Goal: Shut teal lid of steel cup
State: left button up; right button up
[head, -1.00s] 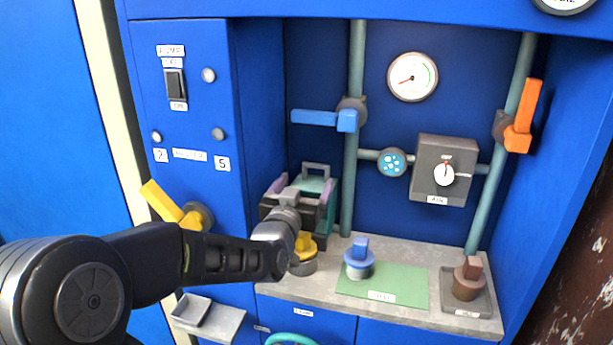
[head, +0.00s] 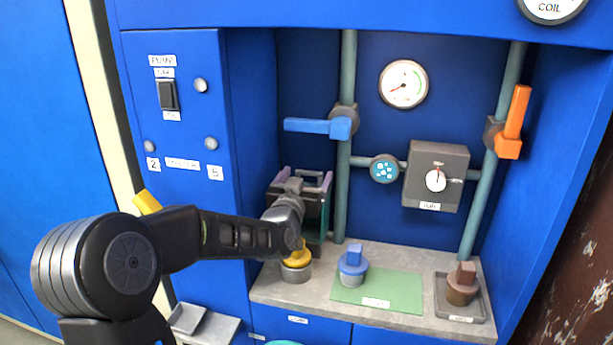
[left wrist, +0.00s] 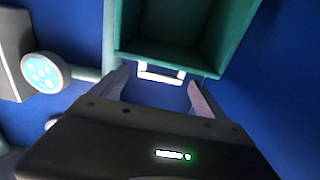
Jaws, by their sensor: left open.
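A teal box-like part (head: 325,215) stands at the back left of the counter, mostly hidden behind my left gripper in the head view. In the left wrist view the teal part (left wrist: 190,25) is hollow, with a pale bar handle (left wrist: 160,74) at its near edge. My left gripper (head: 303,178) is open, its mauve fingers pointing toward this part. In the left wrist view the fingers (left wrist: 158,82) lie on either side of the handle, with gaps; I cannot tell if they touch it. I cannot make out a steel cup under the teal part. My right gripper is not in view.
A yellow-topped grey piece (head: 297,268) stands just below my left gripper. A blue-topped one (head: 352,264) stands on a green mat (head: 400,290), and a brown one (head: 462,287) on a tray. Pipes with blue (head: 318,126) and orange (head: 513,122) handles rise behind.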

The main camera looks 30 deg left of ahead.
pick_arm(q)
jog(key=shift+w+a, duration=0.1)
jog(key=shift+w, duration=0.1)
jog(key=shift+c, duration=0.3)
grip_shut()
dwell(0.6)
